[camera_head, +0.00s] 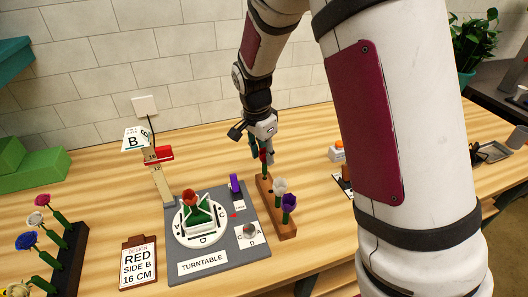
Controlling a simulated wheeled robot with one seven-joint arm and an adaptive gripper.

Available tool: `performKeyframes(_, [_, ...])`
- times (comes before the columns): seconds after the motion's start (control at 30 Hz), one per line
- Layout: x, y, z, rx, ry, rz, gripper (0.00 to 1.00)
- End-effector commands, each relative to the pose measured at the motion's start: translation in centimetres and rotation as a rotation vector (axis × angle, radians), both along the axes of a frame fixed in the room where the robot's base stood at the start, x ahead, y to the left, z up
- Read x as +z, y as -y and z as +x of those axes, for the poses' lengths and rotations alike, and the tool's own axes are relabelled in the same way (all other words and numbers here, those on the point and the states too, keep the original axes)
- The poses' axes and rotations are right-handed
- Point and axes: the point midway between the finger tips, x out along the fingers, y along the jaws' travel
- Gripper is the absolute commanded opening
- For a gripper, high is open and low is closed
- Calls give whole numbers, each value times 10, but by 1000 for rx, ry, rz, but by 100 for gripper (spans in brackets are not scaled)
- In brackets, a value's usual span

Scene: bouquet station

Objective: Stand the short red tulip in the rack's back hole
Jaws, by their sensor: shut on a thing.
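The short red tulip (263,156) is upright in my gripper (262,150), its red head showing between the fingers. My gripper is shut on it and points down. The tulip is directly over the back end of the wooden rack (280,224). The lower stem is small in view, and I cannot tell for sure how deep it sits in the back hole. A white flower (279,186) and a purple flower (289,202) stand in the rack's nearer holes.
Left of the rack is a grey turntable board (217,252) with another red flower (189,197) on its white disc. A height gauge post (160,182) stands behind it. A clipboard (138,264) reads "RED SIDE B 16 CM". A dark flower rack (71,262) is at far left.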

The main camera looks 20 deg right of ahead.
Motion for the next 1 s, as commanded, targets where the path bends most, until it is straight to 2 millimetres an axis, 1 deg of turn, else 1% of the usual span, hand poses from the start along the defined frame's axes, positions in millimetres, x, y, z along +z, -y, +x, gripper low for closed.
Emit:
performKeyframes(0.6, [-6, 0, 0, 0, -1, 0, 18])
performKeyframes(1.0, [-6, 0, 0, 0, 0, 0, 18])
